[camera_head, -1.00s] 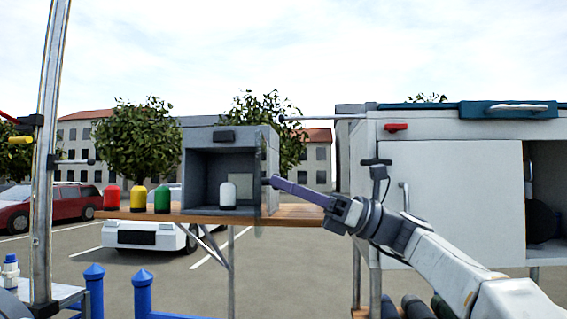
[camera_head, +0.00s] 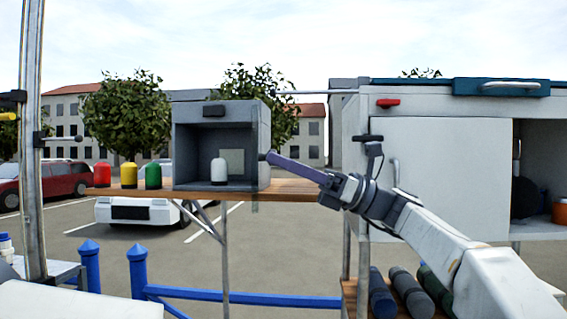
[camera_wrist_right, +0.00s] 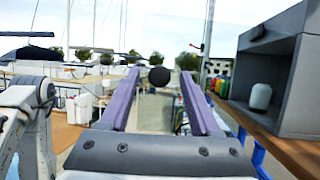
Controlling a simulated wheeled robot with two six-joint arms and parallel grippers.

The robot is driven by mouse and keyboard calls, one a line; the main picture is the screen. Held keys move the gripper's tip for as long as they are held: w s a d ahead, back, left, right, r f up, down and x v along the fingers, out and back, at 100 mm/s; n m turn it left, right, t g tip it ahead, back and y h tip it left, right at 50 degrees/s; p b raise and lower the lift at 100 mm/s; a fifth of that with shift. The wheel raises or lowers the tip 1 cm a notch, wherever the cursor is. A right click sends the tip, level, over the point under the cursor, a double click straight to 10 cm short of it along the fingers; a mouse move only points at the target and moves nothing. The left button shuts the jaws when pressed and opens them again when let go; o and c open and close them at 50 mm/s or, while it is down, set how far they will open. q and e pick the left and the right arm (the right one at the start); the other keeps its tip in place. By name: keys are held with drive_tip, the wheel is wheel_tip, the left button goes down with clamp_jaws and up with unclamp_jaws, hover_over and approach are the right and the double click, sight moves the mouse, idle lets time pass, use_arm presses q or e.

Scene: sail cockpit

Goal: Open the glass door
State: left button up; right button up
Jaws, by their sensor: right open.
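The grey box (camera_head: 221,111) stands on a wooden shelf with its front open to view and a white bottle (camera_head: 218,172) inside. The glass door is nearly invisible; a thin greenish edge (camera_head: 255,207) shows below the box's right side in the head view. In the right wrist view the clear panel (camera_wrist_right: 176,40) faces the camera and appears to stand out from the box. A round dark knob (camera_wrist_right: 159,76) shows between the fingertips. My right gripper (camera_head: 266,158) is open, its purple fingers pointing left toward the box's right side. Contact cannot be told.
Red (camera_head: 102,175), yellow (camera_head: 129,175) and green (camera_head: 153,176) bottles stand on the shelf (camera_head: 290,190) left of the box. A white cabinet (camera_head: 440,165) stands close at right. A blue railing (camera_head: 245,298) and a metal mast (camera_head: 30,140) stand in front.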

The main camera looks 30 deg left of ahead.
drive_tip(key=b+v, duration=0.2)
drive_tip(key=v, duration=0.8)
drive_tip(key=shift+w+d+b, duration=0.15)
drive_tip(key=shift+d+b, duration=0.05)
drive_tip(key=shift+b, duration=0.15)
drive_tip(key=shift+f, duration=0.15)
